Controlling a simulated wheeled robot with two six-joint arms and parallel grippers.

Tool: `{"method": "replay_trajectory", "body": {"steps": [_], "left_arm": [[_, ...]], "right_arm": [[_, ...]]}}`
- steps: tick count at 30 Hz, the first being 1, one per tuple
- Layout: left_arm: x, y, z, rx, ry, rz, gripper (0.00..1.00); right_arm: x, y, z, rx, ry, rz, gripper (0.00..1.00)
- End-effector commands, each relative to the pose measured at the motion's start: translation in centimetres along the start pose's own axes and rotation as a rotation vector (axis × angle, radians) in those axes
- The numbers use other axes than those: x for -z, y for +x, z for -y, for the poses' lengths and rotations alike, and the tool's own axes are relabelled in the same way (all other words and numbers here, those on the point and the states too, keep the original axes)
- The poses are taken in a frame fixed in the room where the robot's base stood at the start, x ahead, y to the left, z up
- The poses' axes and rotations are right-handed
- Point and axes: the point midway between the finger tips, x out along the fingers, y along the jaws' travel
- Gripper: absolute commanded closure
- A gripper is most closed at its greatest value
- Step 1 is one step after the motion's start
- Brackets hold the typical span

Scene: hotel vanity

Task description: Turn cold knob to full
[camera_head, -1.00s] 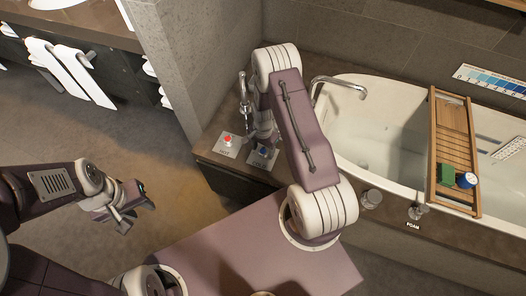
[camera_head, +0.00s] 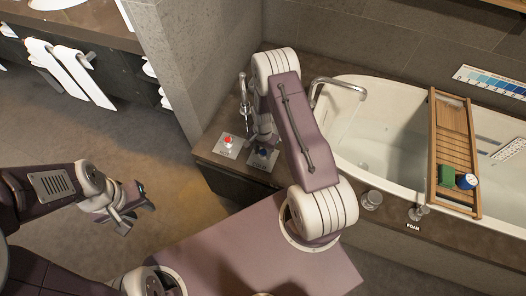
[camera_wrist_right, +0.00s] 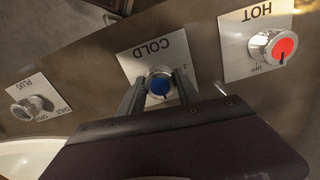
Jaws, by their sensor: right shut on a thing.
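The cold knob (camera_wrist_right: 160,86) has a blue cap and sits on a plate marked COLD (camera_wrist_right: 148,55) in the right wrist view. My right gripper (camera_wrist_right: 160,88) is shut on it, one finger on each side. In the head view the cold knob (camera_head: 263,153) is partly hidden by my right arm. The hot knob (camera_head: 228,140), with a red cap, stands beside it to the left; it also shows in the right wrist view (camera_wrist_right: 274,46). My left gripper (camera_head: 130,207) hangs empty over the floor at the left, its fingers apart.
A curved tub spout (camera_head: 340,82) rises behind my right arm. The bathtub (camera_head: 385,100) carries a wooden tray (camera_head: 452,130) with a green block and a blue round item. A plug knob (camera_wrist_right: 27,108) is left of the cold knob in the wrist view.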

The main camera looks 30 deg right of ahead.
Motion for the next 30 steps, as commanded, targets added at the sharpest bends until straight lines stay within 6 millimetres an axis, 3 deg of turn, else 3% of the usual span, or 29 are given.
{"method": "replay_trajectory", "body": {"steps": [30], "left_arm": [[0.1,-1.0,-0.02,0.0,0.0,0.0,0.64]], "right_arm": [[0.05,-0.05,-0.08,0.0,-0.927,0.0,1.0]]}}
